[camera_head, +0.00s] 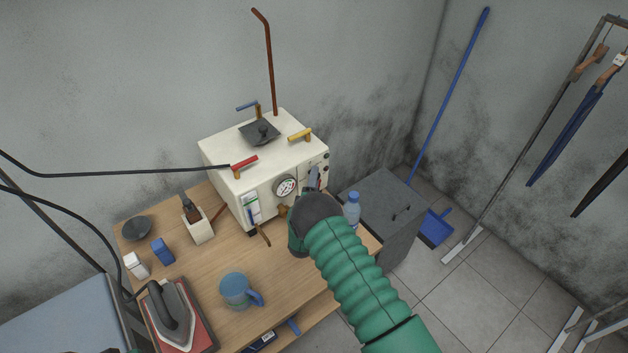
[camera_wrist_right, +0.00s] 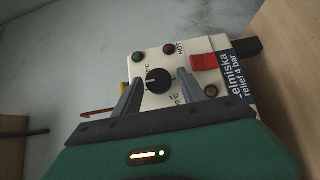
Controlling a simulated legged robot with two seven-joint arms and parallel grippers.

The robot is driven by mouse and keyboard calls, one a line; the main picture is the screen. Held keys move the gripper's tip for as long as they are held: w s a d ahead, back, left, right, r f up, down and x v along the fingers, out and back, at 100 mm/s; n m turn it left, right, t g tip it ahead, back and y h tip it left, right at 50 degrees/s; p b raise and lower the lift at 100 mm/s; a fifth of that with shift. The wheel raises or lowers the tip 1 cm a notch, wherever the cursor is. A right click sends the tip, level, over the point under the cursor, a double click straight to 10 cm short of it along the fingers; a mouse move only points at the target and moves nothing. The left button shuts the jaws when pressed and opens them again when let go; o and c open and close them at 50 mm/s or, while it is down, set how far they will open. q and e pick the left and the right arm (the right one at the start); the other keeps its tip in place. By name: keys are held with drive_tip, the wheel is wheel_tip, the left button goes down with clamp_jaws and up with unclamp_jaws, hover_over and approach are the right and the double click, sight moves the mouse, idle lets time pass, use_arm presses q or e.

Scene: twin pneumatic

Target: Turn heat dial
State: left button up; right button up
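The heat dial (camera_wrist_right: 158,81) is a round black knob with a white pointer mark on the pale front panel of the boiler (camera_head: 226,148). In the wrist view it appears between the two grey fingers of my right gripper (camera_wrist_right: 158,77). The fingers are apart, one on each side of the knob, with gaps showing; I see no contact. In the head view my right gripper (camera_head: 314,178) is at the right part of the boiler's front, and my green arm hides the dial.
A red switch (camera_wrist_right: 204,62) and indicator lamps sit close to the dial. A pressure gauge (camera_head: 286,187) is on the boiler's front. The wooden table (camera_head: 200,270) holds a blue mug (camera_head: 237,291), an iron (camera_head: 172,311) and a bottle (camera_head: 352,208). A grey cabinet (camera_head: 385,190) stands to the right.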

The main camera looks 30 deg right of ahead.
clamp_jaws()
drive_tip(key=shift+s+m+g, duration=0.1)
drive_tip(key=shift+m+g, duration=0.2)
drive_tip(key=m+g+y+b, duration=0.1)
drive_tip(key=m+y+b, duration=0.4)
drive_tip(key=y, duration=0.2)
drive_tip(key=d+m+g+y+b, duration=0.1)
drive_tip(key=m+y+b, duration=0.4)
drive_tip(key=y, duration=0.3)
drive_tip(key=d+m+g+y+b, duration=0.1)
drive_tip(key=m+y+b, duration=0.4)
drive_tip(key=y+b, duration=0.1)
drive_tip(key=shift+d+f+y, duration=0.1)
drive_tip(key=shift+y, duration=0.8)
idle(0.4)
